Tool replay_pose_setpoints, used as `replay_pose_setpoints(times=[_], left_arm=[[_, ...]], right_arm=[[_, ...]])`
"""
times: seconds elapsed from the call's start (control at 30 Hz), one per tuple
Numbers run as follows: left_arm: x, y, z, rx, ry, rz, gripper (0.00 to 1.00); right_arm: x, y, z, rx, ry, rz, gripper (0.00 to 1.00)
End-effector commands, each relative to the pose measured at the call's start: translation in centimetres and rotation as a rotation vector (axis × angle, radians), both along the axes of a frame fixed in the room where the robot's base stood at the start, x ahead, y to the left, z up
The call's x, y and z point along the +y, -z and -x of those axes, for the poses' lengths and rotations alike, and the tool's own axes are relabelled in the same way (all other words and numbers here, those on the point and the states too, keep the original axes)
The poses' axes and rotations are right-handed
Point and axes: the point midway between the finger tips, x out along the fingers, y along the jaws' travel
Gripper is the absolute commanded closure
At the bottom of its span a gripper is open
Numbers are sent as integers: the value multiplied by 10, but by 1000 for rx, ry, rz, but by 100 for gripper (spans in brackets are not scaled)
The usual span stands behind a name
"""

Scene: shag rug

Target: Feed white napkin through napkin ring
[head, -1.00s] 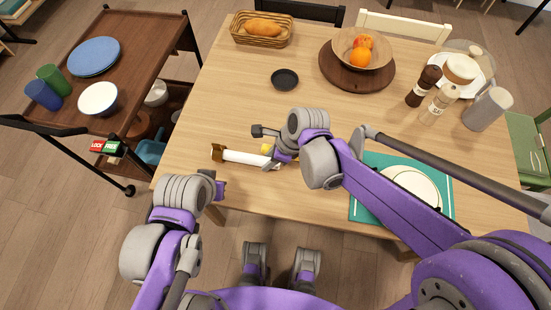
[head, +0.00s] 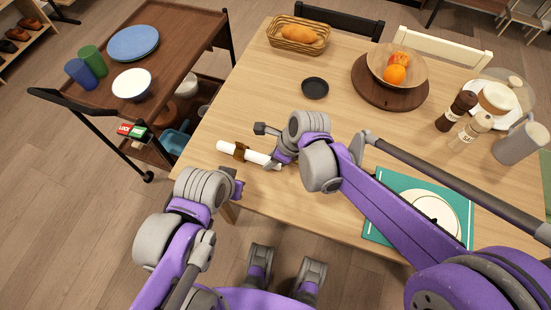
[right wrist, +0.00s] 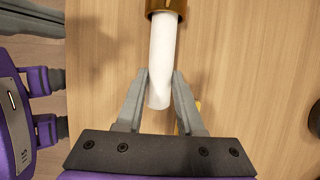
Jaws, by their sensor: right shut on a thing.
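The rolled white napkin (head: 258,158) lies on the wooden table near its front edge. The brown-gold napkin ring (head: 240,151) is around it, with white showing on both sides of the ring. My right gripper (head: 280,163) is shut on the napkin's right end. In the right wrist view the fingers (right wrist: 160,82) pinch the white napkin (right wrist: 164,50), and the ring (right wrist: 165,6) is cut off at the top edge. My left gripper (head: 236,187) is by the table's front edge, apart from the napkin; its fingers are too small to judge.
A black coaster (head: 315,88), a bread basket (head: 296,36) and a fruit bowl (head: 397,67) stand farther back. A dark trolley (head: 180,45) is at the left. The table left of the coaster is clear.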

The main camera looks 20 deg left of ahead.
Motion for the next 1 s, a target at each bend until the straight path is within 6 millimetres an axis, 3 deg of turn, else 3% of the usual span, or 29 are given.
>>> replay_pose_setpoints(times=[0.4, 0.43, 0.6, 1.0], left_arm=[[0, 0, 0, 0, 0, 0, 100], [0, 0, 0, 0, 0, 0, 100], [0, 0, 0, 0, 0, 0, 100], [0, -2, 0, -1, 0, 0, 100]], right_arm=[[2, 0, 0, 0, 0, 0, 100], [2, 0, 0, 0, 0, 0, 58], [2, 0, 0, 0, 0, 0, 28], [-1, -8, 0, 0, 1, 0, 28]])
